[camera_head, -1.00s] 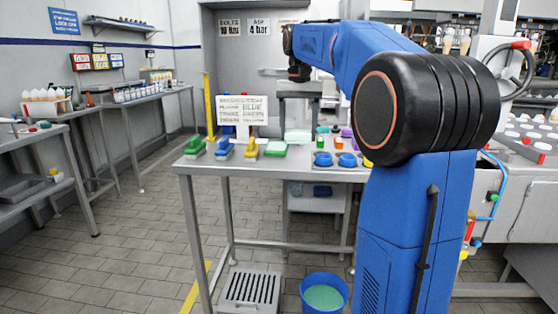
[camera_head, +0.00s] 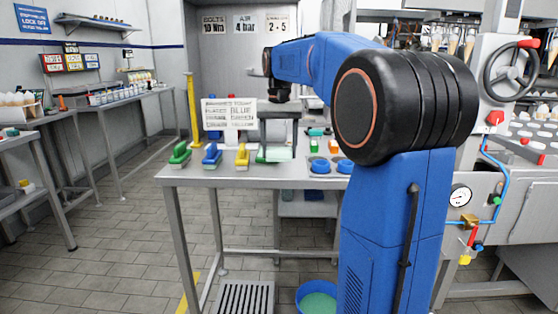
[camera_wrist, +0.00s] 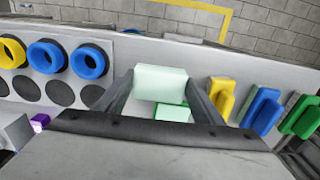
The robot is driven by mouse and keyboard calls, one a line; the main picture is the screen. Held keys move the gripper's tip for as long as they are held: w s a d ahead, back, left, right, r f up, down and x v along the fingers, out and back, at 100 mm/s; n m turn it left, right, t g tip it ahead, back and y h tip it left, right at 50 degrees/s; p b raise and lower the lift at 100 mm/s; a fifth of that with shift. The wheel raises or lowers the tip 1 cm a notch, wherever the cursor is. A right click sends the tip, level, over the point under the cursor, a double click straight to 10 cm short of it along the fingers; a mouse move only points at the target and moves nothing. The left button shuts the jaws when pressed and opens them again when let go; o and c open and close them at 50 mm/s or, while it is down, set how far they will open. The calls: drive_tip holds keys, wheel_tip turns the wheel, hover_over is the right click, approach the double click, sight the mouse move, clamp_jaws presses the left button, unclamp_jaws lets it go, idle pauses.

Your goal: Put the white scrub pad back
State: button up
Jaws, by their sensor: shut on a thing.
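The white scrub pad (camera_wrist: 160,82) is a pale block. In the wrist view it is between the two fingers of my gripper (camera_wrist: 160,92), which is shut on its sides. A green pad with a pale top (camera_wrist: 172,112) lies just beyond or below it, partly hidden by the held pad. In the head view my gripper (camera_head: 279,152) is low over the table by the pads. Pale and green surfaces overlap there, so I cannot tell whether the held pad touches the table or the green pad.
Yellow (camera_head: 242,155), blue (camera_head: 212,155) and green (camera_head: 180,153) brushes stand left of the pads on the metal table (camera_head: 230,181). Blue rings (camera_head: 320,166) lie to the right. A sign board (camera_head: 229,112) stands behind. A blue bucket (camera_head: 318,298) is on the floor.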

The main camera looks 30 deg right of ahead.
sight(279, 159)
drive_tip(key=shift+f, duration=1.85)
drive_tip(key=shift+f, duration=0.15)
drive_tip(key=o, duration=0.9)
wheel_tip(279, 159, up, 12)
drive_tip(key=shift+r, duration=0.2)
drive_tip(key=s+a+f+n+t, duration=0.1)
drive_tip(key=s+a+f+n, duration=0.1)
drive_tip(key=s+a+f, duration=0.3)
drive_tip(key=s+a+f+n+t, duration=0.2)
drive_tip(key=s+a+f, duration=0.3)
drive_tip(key=s+f, duration=0.8)
drive_tip(key=s+a+f+n+t, duration=0.1)
drive_tip(key=s+a+f, duration=0.4)
drive_tip(key=s+f, duration=0.5)
drive_tip(key=shift+s+a+f+n+t, duration=0.1)
drive_tip(key=shift+s+a+n+t, duration=0.1)
drive_tip(key=shift+s+n, duration=0.3)
drive_tip(key=shift+s+a+n+t, duration=0.15)
drive_tip(key=shift+s+n+t, duration=0.05)
drive_tip(key=shift+s+n, duration=0.25)
